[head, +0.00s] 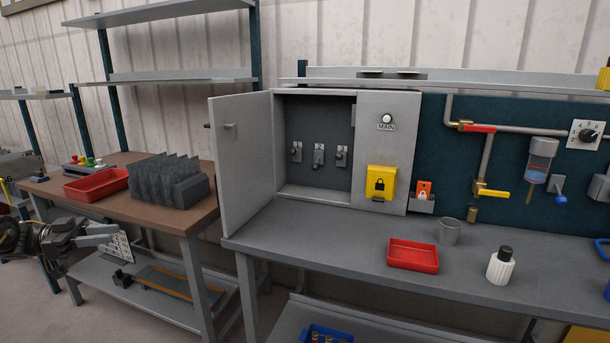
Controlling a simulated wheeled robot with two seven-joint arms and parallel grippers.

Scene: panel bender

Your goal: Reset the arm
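My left gripper (113,235) is at the lower left, on the arm that comes in from the left edge. It is low, beside the front of the brown-topped bench (142,193). Its two fingers point right and look apart, with nothing seen between them. A pale plate with dark markings (120,248) shows just beyond the fingertips; I cannot tell whether they touch. My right gripper and arm are not in view.
A grey bench (330,250) carries an open cabinet (318,150), a red tray (413,256), a grey cup (449,232) and a white bottle (501,268). The cabinet door (243,165) swings outward. The brown bench holds a red bin (96,185) and dark ridged parts (168,182).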

